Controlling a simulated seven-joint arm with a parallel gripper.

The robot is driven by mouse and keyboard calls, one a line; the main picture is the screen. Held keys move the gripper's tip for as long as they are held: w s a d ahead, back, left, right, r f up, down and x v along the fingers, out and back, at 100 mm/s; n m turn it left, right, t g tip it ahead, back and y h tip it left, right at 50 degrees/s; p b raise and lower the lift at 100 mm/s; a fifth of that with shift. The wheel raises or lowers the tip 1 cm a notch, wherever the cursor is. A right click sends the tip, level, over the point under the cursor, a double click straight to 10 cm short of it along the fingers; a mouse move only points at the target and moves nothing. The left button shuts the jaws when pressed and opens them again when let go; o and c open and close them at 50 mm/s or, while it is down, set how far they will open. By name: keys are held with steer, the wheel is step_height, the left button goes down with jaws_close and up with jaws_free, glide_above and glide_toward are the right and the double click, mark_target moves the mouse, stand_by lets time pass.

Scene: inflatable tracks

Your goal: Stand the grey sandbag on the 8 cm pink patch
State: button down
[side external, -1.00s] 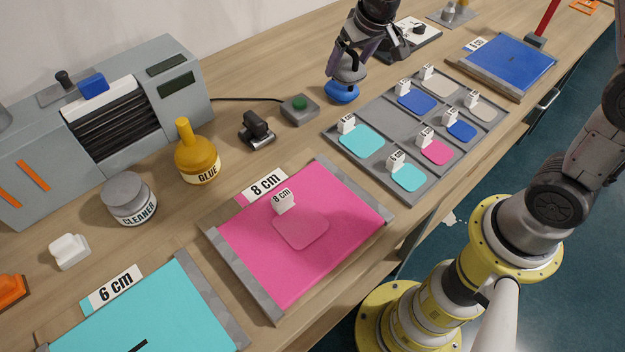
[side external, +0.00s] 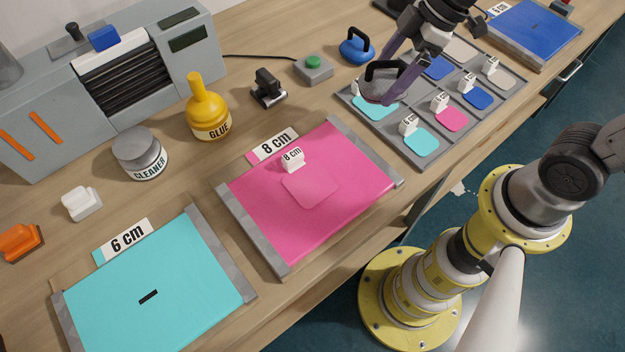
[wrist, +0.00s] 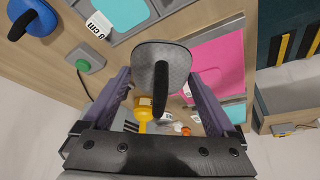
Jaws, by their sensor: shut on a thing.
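The grey sandbag (side external: 376,90) is a flat disc with a black handle. It hangs between the fingers of my gripper (side external: 380,94), over the near left cyan patch of the grey tray in the side view. The wrist view shows the grey disc (wrist: 144,64) with its handle between the fingertips of my gripper (wrist: 158,82). The 8 cm pink patch (side external: 311,190) lies on the large pink sheet, left of and nearer than my gripper in the side view. A small white "8 cm" tag (side external: 292,160) stands at its back edge. The patch looks bare.
A blue sandbag (side external: 356,50) with a black handle stands behind my gripper. The grey tray (side external: 432,158) holds several coloured patches with upright white tags. A green-button box (side external: 313,69), a black tape-like tool (side external: 268,88) and a yellow glue bottle (side external: 208,112) stand behind the pink sheet.

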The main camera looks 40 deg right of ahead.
steer(key=s+a+r+n+g, duration=0.1)
steer(key=s+a+r+n, duration=0.25)
steer(key=s, duration=0.25)
steer(key=s+a+r+n+g, duration=0.2)
steer(key=s+a+n, duration=0.1)
steer(key=s+a, duration=0.3)
steer(key=shift+y, duration=0.4)
steer(key=w+a+f, duration=0.8)
steer(key=f, duration=0.1)
steer(key=shift+w+a+f, duration=0.3)
steer(key=shift+w+a, duration=0.05)
steer(key=shift+w+a+f, duration=0.1)
steer(key=shift+a+f, duration=0.05)
steer(key=shift+f, duration=1.55)
steer(key=shift+f, duration=0.1)
jaws_free()
steer(key=shift+f, duration=0.1)
